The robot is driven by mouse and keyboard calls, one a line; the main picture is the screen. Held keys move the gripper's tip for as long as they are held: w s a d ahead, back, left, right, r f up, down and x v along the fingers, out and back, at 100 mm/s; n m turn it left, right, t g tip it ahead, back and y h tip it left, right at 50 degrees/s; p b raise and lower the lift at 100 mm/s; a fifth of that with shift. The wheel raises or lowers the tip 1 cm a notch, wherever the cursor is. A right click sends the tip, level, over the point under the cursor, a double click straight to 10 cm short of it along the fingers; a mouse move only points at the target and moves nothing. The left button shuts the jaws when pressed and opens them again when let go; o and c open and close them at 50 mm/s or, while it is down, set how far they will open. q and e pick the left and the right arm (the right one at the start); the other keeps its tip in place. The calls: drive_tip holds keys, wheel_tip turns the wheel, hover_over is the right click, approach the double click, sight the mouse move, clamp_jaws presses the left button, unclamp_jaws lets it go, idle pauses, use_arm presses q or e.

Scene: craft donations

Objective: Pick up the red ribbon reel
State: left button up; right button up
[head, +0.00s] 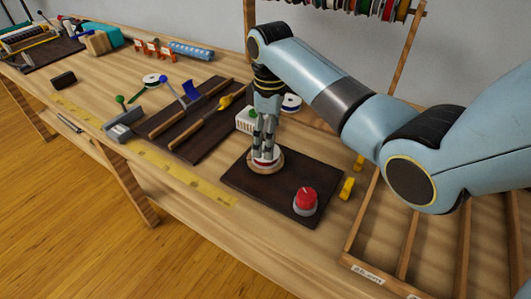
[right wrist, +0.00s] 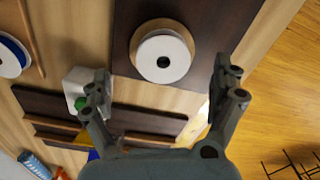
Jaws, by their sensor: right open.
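The red ribbon reel (head: 276,164) stands upright on a dark brown board on the bench, partly hidden by my gripper in the head view. A wooden flange and a little red show there. In the right wrist view the reel (right wrist: 160,52) shows from above as a white disc with a dark centre hole over a wooden rim. My right gripper (head: 264,148) points down over it, and its fingers (right wrist: 163,92) are spread with nothing between them. The reel lies beyond the fingertips in the wrist view. I cannot tell the exact gap. My left gripper is not in view.
A red knob-like item (head: 305,199) sits on the same board (head: 245,180), with a yellow piece (head: 347,188) beside it. A white-and-blue reel (head: 291,102) and a white box (head: 243,121) stand behind. A wooden divided rack (head: 408,235) is at right; a yellow ruler (head: 185,178) runs along the front.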

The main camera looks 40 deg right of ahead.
drive_tip(key=f, duration=0.5)
drive_tip(key=shift+w+a+f, duration=0.1)
drive_tip(key=shift+a, duration=0.25)
drive_tip(key=c, duration=1.1)
